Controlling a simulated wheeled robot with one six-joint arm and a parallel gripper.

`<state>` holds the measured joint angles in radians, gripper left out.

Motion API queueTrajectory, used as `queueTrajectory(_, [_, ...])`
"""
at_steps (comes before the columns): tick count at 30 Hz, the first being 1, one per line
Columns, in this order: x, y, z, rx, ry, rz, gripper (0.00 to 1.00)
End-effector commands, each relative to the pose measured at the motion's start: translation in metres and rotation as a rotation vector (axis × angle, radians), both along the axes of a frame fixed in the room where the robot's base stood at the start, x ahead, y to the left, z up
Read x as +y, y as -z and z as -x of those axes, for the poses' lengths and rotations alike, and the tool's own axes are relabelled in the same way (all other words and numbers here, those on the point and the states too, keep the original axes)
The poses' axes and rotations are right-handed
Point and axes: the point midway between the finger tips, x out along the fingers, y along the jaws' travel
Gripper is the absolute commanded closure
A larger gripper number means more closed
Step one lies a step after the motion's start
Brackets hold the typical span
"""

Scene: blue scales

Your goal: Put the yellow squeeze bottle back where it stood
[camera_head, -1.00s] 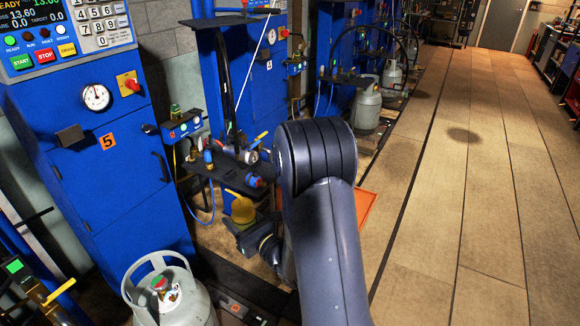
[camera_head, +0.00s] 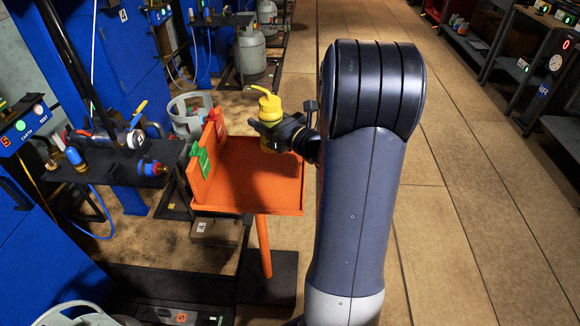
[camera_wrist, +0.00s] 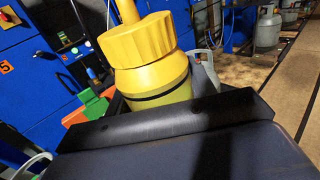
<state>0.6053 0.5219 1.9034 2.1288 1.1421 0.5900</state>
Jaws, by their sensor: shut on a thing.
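The yellow squeeze bottle (camera_head: 268,106) is held upright in my gripper (camera_head: 272,125). In the head view it appears over the back right part of an orange tray (camera_head: 250,205) on a post. I cannot tell its exact height above the tray. In the wrist view the yellow bottle (camera_wrist: 152,62) fills the upper middle, with its ribbed cap and spout up and its lower part hidden behind the gripper (camera_wrist: 165,115). The gripper is shut on the bottle body.
Green (camera_head: 199,160) and red (camera_head: 215,122) items are at the tray's left edge. A black shelf with fittings (camera_head: 110,165) is to the left. Gas cylinders (camera_head: 251,55) stand behind. The floor to the right (camera_head: 450,200) is clear.

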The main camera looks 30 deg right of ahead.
Motion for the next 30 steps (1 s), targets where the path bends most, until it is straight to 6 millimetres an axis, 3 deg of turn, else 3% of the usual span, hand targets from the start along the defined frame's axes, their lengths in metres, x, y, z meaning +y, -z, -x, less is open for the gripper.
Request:
queueTrajectory(4, [-0.008,0.008,0.002,0.0,0.006,-0.002,0.85])
queueTrajectory(12, [-0.008,0.056,0.002,0.001,0.006,-0.004,0.85])
queueTrajectory(19, [-0.008,0.073,0.002,0.0,0.006,-0.002,0.85])
queueTrajectory(24, [-0.008,0.097,0.002,0.001,0.006,-0.004,0.85])
queueTrajectory(30, [-0.008,0.1,0.002,-0.003,0.006,0.0,0.85])
